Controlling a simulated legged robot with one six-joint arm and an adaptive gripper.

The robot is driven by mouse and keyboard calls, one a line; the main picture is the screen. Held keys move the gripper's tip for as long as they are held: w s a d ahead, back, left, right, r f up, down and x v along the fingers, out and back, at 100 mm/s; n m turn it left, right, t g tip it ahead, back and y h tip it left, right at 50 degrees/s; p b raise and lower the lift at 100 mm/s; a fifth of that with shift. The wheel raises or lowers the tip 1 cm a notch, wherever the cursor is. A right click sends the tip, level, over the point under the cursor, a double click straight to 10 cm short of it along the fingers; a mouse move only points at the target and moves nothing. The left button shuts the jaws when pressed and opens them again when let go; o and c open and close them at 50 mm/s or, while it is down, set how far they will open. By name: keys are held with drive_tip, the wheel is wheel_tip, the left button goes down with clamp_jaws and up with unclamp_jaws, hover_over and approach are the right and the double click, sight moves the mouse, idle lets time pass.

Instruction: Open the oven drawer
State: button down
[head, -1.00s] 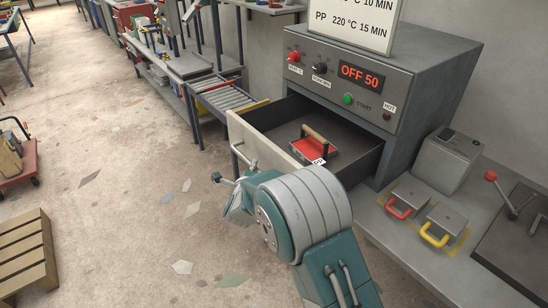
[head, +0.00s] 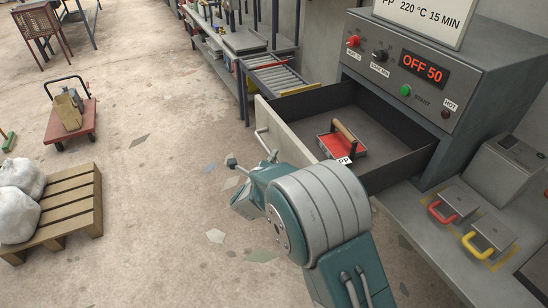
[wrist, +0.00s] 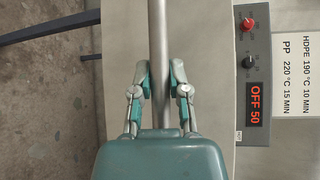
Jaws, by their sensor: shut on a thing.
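The oven drawer (head: 284,126) is pulled out from the grey oven (head: 425,85), with its dark inside in view. Its pale front panel also shows in the wrist view (wrist: 208,60). The metal bar handle (wrist: 158,30) runs up and down through the wrist view. My gripper (wrist: 160,75) has its two teal and grey fingers closed on either side of that handle. In the head view my wrist hides part of the drawer front. A red mold with a wooden handle (head: 342,141) and a PP label lies in the drawer.
A wooden pallet (head: 70,205) with white sacks (head: 20,200) stands on the floor at left. A red cart (head: 70,125) is behind it. A roller table (head: 280,75) stands beyond the drawer. The bench (head: 425,225) at right holds two molds.

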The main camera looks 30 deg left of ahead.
drive_tip(key=c, duration=0.6)
unclamp_jaws()
drive_tip(key=shift+f, duration=0.3)
drive_tip(key=shift+a, duration=0.15)
drive_tip(key=shift+r, duration=0.1)
drive_tip(key=shift+s+r, duration=0.1)
drive_tip(key=s+d+r, duration=0.1)
drive_tip(key=s, duration=1)
drive_tip(key=shift+s+d+r, duration=0.15)
drive_tip(key=shift+s+d, duration=0.05)
drive_tip(key=shift+d, duration=0.05)
